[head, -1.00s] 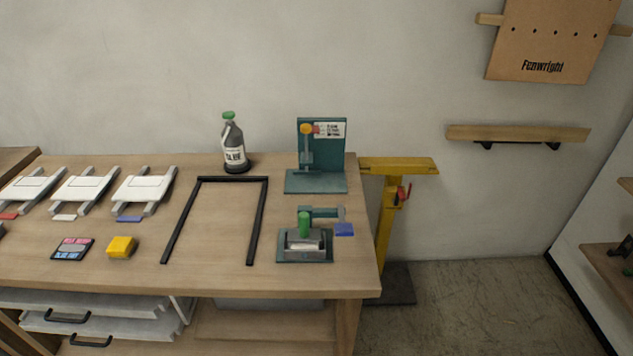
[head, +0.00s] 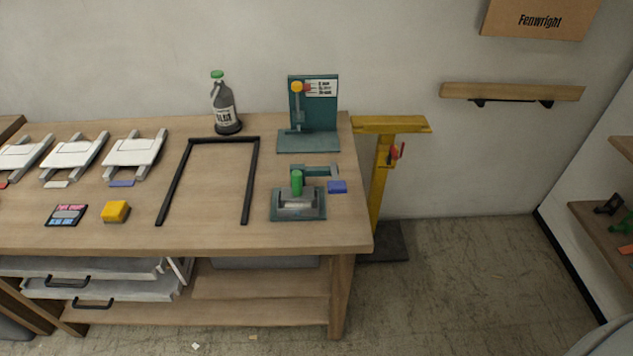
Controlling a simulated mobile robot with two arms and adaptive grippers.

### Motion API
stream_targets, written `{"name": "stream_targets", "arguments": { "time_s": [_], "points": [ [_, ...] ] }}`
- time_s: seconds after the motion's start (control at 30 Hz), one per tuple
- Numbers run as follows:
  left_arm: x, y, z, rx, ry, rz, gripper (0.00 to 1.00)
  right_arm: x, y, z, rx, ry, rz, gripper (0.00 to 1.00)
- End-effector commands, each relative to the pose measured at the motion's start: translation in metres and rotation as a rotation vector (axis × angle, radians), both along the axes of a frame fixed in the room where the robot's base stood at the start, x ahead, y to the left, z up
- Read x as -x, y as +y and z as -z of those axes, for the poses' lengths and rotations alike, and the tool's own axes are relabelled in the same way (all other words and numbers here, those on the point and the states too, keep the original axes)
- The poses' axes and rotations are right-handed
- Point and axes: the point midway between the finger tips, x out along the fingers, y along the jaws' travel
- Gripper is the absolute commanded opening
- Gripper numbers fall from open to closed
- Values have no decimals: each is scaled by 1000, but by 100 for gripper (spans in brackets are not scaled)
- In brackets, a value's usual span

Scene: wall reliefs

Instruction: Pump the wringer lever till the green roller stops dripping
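The wringer (head: 299,206) stands near the right front of the wooden workbench, a teal base with a grey tray. A green roller (head: 297,183) shows upright over the tray. A teal arm at its back runs right to a blue end piece (head: 337,187), which may be the lever. Drips are too small to make out. Neither of my grippers is in view.
A black frame (head: 253,182) lies left of the wringer. A dark bottle (head: 226,105) with green cap, a yellow block (head: 116,211) and several white racks (head: 135,149) are further left. A yellow stand (head: 383,160) is right of the workbench (head: 200,234).

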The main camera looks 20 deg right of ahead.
Motion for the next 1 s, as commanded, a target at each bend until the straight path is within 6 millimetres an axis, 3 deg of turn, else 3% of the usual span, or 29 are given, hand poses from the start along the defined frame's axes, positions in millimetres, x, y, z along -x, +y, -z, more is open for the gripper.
{"name": "stream_targets", "arguments": {
  "time_s": [0.03, 0.33, 1.0],
  "points": [
    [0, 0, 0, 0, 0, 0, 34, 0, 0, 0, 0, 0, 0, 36],
    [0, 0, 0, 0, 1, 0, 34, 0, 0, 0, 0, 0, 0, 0],
    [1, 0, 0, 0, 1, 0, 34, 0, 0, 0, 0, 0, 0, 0]
  ]
}}
